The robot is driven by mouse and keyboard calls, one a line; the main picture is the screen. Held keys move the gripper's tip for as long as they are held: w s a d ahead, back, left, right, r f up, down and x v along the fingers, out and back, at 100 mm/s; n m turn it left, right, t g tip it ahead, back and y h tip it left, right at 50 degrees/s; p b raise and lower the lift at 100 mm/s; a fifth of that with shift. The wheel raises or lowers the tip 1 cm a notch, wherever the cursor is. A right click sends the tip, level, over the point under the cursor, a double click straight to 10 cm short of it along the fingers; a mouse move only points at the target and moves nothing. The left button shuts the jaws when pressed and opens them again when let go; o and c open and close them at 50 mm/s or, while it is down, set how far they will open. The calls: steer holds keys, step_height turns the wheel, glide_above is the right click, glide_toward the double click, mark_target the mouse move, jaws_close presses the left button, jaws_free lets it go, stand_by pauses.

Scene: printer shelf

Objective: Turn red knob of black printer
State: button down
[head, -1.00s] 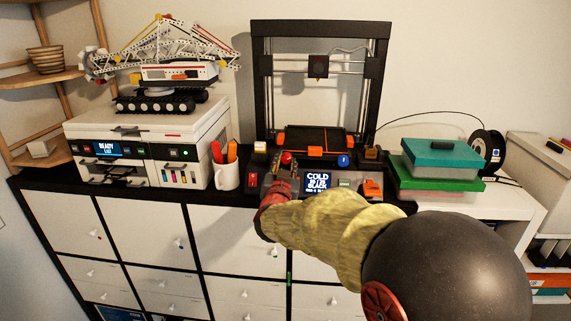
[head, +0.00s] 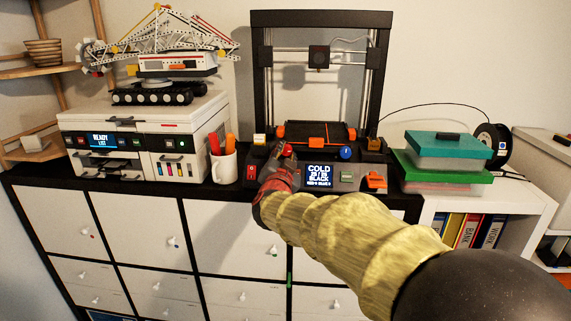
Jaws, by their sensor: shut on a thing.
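The black printer (head: 258,60) stands on the dark cabinet top, with an open frame and a front control panel. The fingers and the lower part of the knob are partly hidden by the gripper's body.
A white printer (head: 140,118) with a crane model (head: 160,65) stands at the left. A mug (head: 224,166) with orange-handled tools stands just left of the black printer. Teal- and green-lidded boxes (head: 448,146) and a filament spool (head: 490,140) are at the right.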

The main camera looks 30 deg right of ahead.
stand_by(0.3)
steer(key=c, duration=1.5)
jaws_free()
steer(key=shift+c, duration=0.2)
steer(key=shift+o, duration=0.2)
steer(key=v, duration=0.8)
steer(key=shift+w+a, duration=0.1)
